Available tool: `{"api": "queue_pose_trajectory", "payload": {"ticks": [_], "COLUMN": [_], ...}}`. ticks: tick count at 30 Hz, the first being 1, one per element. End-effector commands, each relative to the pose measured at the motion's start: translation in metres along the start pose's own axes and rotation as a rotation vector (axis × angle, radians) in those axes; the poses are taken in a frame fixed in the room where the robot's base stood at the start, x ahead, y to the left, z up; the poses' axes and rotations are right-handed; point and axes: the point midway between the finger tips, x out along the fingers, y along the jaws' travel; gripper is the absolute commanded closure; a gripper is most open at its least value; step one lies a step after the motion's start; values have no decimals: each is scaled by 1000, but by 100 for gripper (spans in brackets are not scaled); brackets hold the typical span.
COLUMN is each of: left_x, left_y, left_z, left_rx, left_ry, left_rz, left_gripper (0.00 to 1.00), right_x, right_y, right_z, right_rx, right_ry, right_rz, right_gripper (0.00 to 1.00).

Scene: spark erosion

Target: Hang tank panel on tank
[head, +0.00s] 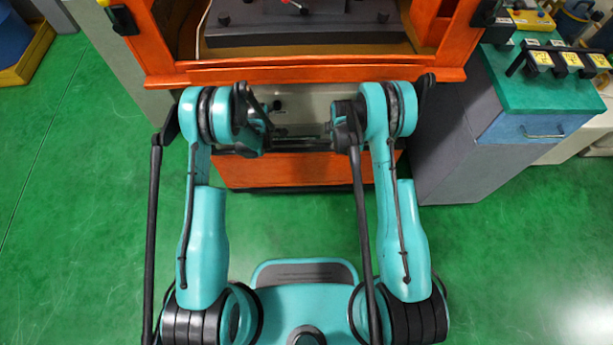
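The orange tank (320,76) stands ahead of me at the top of the head view, with its front open and a low orange sill across it. Below it, an orange panel-like piece (300,172) with a dark upper edge faces me; I cannot tell whether it is the loose tank panel or part of the machine's base. My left gripper (262,138) and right gripper (337,138) are at the left and right of its upper edge. The wrists hide the fingertips, so I cannot tell if they touch or hold it.
A dark grey block (290,28) sits inside the tank. A grey cabinet with a green top (545,92) stands close on the right, carrying black and yellow holders (560,58). A blue drum (12,40) stands at the far left.

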Motion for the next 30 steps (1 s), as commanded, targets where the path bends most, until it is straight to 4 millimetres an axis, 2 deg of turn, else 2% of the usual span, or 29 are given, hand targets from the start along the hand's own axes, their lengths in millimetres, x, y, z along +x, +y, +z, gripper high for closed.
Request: {"api": "queue_pose_trajectory", "payload": {"ticks": [14, 30], "left_x": [-3, -22], "left_y": [1, 5], "left_z": [0, 0], "left_rx": [0, 0], "left_ry": [-1, -1], "left_rz": [1, 1], "left_gripper": [100, 100], "right_x": [-4, -22], "right_y": [1, 5], "right_z": [0, 0], "right_rx": [0, 0], "right_ry": [1, 0], "right_rz": [1, 1], "right_gripper": [100, 100]}}
